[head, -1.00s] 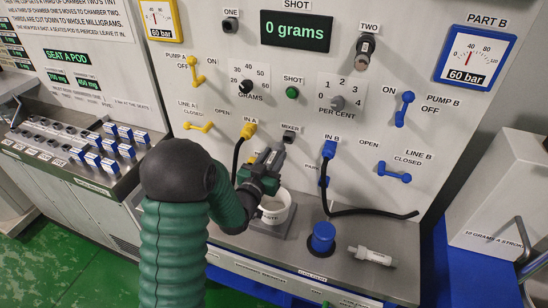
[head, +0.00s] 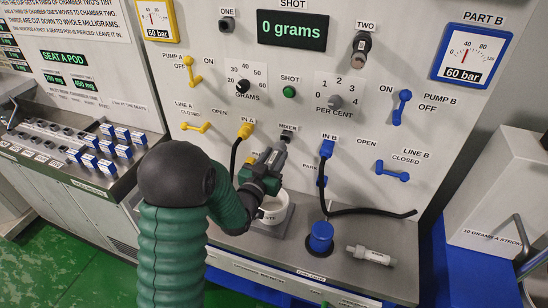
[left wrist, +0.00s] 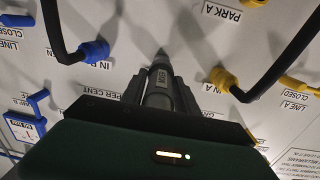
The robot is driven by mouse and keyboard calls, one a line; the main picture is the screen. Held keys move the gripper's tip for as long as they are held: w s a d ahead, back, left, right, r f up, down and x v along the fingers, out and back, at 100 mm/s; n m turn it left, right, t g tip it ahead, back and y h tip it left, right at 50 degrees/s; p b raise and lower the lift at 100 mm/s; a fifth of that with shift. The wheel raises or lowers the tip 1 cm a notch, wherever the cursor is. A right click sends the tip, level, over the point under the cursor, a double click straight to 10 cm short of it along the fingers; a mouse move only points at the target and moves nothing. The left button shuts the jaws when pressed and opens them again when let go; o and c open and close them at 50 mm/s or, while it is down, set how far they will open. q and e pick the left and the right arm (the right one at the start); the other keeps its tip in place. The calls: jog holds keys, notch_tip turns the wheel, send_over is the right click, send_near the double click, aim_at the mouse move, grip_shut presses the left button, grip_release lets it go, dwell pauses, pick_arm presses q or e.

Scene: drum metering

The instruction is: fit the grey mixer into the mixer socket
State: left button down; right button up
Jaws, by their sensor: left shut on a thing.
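The grey mixer (left wrist: 158,88) is a short cylinder with a printed label, held between the fingers of my left gripper (left wrist: 160,100) in the left wrist view. Its narrow end points at the panel. In the head view my left gripper (head: 271,160) is shut on it in front of the panel, just below the mixer socket (head: 287,135), a small dark fitting under the MIXER label. The gripper and mixer overlap the socket's lower side, so I cannot tell whether they touch. My right gripper is not in view.
A yellow-ended hose (head: 247,130) and a blue-ended hose (head: 327,149) flank the socket. A white cup (head: 275,209) stands below the gripper.

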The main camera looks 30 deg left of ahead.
aim_at(279, 149)
pick_arm(q)
jog(key=shift+w, duration=0.15)
jog(key=shift+w+a+b, duration=0.2)
jog(key=shift+w, duration=0.6)
jog(key=shift+w+a+b, duration=0.2)
jog(key=shift+w, duration=0.6)
jog(key=shift+w+r, duration=0.1)
jog(key=c, duration=0.8)
grip_release()
jog(key=shift+c, duration=0.2)
